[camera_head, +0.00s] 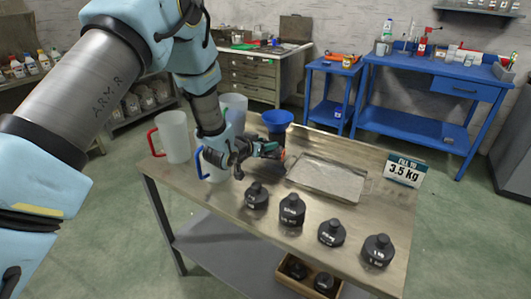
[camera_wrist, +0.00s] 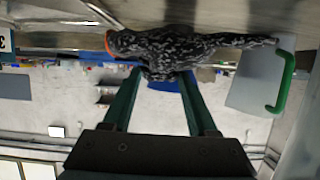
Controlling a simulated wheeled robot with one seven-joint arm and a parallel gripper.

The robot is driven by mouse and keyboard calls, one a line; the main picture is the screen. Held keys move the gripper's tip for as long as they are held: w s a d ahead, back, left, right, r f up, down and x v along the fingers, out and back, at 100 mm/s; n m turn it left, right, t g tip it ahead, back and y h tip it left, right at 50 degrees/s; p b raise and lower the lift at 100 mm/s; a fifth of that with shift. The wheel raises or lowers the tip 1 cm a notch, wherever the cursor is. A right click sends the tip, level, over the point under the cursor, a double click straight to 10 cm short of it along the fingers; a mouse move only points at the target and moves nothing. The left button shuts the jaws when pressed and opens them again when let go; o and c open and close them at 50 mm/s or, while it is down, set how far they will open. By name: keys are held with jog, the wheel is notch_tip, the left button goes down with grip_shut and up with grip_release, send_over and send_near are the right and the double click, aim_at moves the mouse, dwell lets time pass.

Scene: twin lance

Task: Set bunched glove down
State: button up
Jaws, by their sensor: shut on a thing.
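The bunched glove (camera_wrist: 190,45) is dark grey and speckled, with an orange end at the left in the wrist view. My gripper (camera_wrist: 160,76) has its two green fingers on either side of the glove's middle and is shut on it. In the head view my gripper (camera_head: 262,150) is low over the wooden bench (camera_head: 215,205), between the jugs and the metal tray.
A metal tray (camera_head: 328,178) lies just right of my gripper. Several black weights, including one (camera_head: 292,211), stand along the near side. A red-handled jug (camera_head: 172,138), a blue-handled jug (camera_head: 214,172) and a blue funnel (camera_head: 277,120) are close by. A sign (camera_head: 404,171) stands right.

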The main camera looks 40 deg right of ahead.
aim_at(265, 153)
jog(key=shift+f+p, duration=0.45)
jog(key=shift+f, duration=1.55)
jog(key=shift+f, duration=0.15)
jog(key=o, duration=1.3)
jog(key=shift+o, duration=0.2)
